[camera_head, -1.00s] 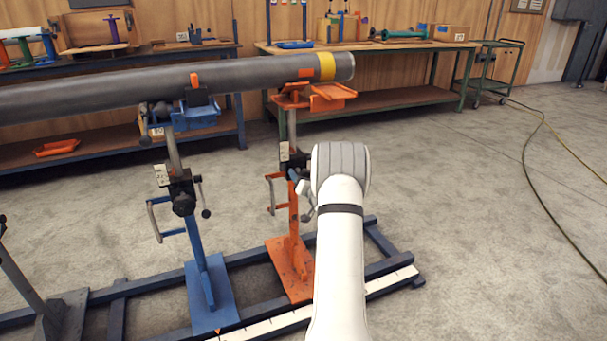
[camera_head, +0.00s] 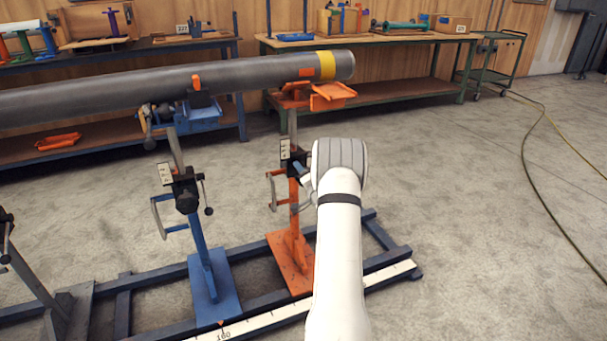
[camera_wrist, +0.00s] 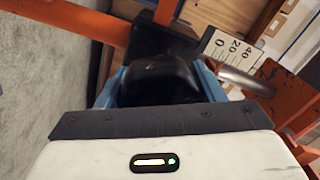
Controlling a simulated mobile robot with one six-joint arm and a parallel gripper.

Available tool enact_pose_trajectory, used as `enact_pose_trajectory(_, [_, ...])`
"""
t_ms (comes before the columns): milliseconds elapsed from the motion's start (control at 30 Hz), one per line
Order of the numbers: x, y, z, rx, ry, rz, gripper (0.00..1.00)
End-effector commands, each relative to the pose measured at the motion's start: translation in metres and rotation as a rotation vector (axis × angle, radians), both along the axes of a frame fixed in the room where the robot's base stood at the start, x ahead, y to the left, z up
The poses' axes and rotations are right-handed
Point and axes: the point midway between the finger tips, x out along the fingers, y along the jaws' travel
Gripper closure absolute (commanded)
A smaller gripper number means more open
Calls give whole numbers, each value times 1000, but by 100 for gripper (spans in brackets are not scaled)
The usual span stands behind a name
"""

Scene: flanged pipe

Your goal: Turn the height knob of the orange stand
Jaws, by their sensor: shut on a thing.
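The orange stand (camera_head: 293,215) stands on the frame and its orange cradle (camera_head: 315,96) is under the pipe's yellow-banded end. Its black height knob (camera_wrist: 160,80) fills the middle of the wrist view, between the blue fingers of my gripper (camera_wrist: 160,88). The gripper is shut on the knob. A white scale plate (camera_wrist: 232,50) marked 0, 20, 40 is beside the knob. In the head view my white wrist hides the knob and most of the gripper. The grey pipe (camera_head: 130,86) lies level across the orange and blue stands.
The blue stand (camera_head: 205,250) with its own knob and crank is to the left. Dark blue base rails (camera_head: 385,262) run along the floor under the stands. Workbenches (camera_head: 380,45) stand behind. Open floor lies to the right, with a yellow hose (camera_head: 528,160).

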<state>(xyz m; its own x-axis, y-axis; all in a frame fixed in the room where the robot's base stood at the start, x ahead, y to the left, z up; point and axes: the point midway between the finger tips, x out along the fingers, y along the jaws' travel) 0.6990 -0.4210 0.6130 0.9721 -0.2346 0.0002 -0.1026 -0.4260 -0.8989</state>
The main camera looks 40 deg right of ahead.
Motion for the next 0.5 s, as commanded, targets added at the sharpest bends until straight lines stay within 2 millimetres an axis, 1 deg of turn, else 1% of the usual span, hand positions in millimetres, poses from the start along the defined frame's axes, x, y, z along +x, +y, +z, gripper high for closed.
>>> enact_pose_trajectory(467, [0,1,-2,14,-1,1,61])
enact_pose_trajectory(500, [0,1,-2,14,-1,1,36])
